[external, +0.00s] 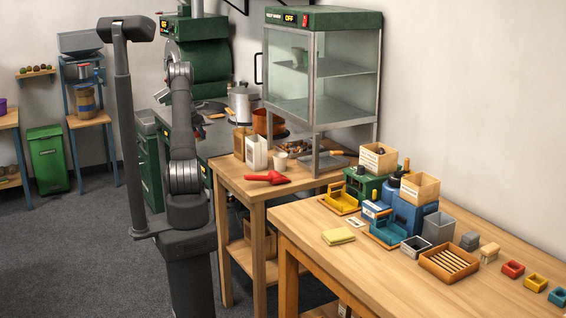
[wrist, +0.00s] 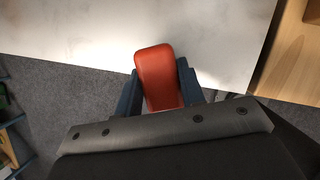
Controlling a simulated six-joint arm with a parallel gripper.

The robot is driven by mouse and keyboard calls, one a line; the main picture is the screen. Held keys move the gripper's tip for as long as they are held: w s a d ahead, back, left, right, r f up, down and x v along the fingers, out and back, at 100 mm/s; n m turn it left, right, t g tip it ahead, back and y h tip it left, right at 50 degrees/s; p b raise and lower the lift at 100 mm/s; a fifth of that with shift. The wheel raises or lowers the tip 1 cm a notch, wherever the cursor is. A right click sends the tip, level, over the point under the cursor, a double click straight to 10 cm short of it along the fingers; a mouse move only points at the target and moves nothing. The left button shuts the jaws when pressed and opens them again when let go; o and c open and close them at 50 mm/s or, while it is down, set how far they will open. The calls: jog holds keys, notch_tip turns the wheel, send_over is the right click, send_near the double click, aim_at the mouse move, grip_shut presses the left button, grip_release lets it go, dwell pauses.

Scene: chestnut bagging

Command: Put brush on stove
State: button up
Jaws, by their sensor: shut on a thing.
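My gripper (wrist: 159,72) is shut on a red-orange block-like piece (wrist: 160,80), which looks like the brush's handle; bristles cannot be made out. Its dark blue fingers press it from both sides. Below it in the wrist view is a pale grey flat top (wrist: 70,22), which seems to be the stove's; the gap between them is hard to judge. In the external view the grey stove top (external: 222,138) lies behind my upright arm, left of the glass cabinet. My gripper is hidden behind the arm there, so the brush cannot be made out.
A steel pot (external: 241,104) and a copper-coloured pot (external: 268,122) stand near the stove's right side.

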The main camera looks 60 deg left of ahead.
jog(key=w+a, duration=0.2)
jog(key=w, duration=0.3)
jog(key=w+a, duration=0.2)
jog(key=w, duration=0.4)
jog(key=w+a, duration=0.2)
jog(key=w, duration=0.3)
jog(key=shift+w+a, duration=0.15)
jog(key=shift+a, duration=0.25)
jog(key=shift+f, duration=1.8)
jog(key=shift+f, duration=0.1)
jog(key=o, duration=1)
jog(key=shift+f, duration=0.1)
jog(key=shift+r, duration=0.5)
jog(key=v, duration=1.1)
jog(key=shift+r, duration=0.2)
